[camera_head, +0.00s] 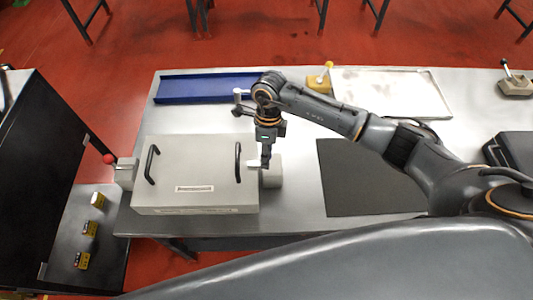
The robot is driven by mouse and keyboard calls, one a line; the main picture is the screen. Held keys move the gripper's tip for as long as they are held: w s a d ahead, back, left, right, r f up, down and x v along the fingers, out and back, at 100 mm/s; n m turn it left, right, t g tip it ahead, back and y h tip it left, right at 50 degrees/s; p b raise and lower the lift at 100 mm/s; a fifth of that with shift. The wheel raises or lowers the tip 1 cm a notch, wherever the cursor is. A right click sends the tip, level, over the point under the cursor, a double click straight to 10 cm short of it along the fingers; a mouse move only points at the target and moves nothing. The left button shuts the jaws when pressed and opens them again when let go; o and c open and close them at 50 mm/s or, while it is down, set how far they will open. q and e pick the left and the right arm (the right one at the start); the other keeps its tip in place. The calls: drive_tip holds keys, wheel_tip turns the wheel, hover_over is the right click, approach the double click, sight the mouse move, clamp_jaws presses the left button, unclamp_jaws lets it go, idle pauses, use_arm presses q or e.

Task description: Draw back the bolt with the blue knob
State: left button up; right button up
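A pale grey box (195,197) with two black handles and a label stands on the metal table. A grey block (272,172) sits against its right side, and another block (125,174) with a red knob (109,158) is at its left side. I cannot make out a blue knob; the right block is partly covered by my gripper. My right gripper (265,164) points down at this right block, by the box's right edge. Its fingers look close together, but I cannot tell whether they are shut or hold anything. My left gripper is not in view.
A blue tray (205,88), a yellow-based lever (319,80) and a white tray (400,92) lie at the back. A dark mat (365,185) lies right of the box, under my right arm. A black cabinet (45,165) stands at left, near small yellow-labelled items (90,229).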

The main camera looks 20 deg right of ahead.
clamp_jaws()
drive_tip(key=shift+s+d+b, duration=0.2)
drive_tip(key=shift+s+d, duration=0.05)
drive_tip(key=shift+d, duration=0.7)
drive_tip(key=shift+s+d+b, duration=0.2)
drive_tip(key=shift+d, duration=0.95)
drive_tip(key=o, duration=0.5)
unclamp_jaws()
drive_tip(key=shift+o, duration=1.1)
drive_tip(key=shift+s, duration=0.15)
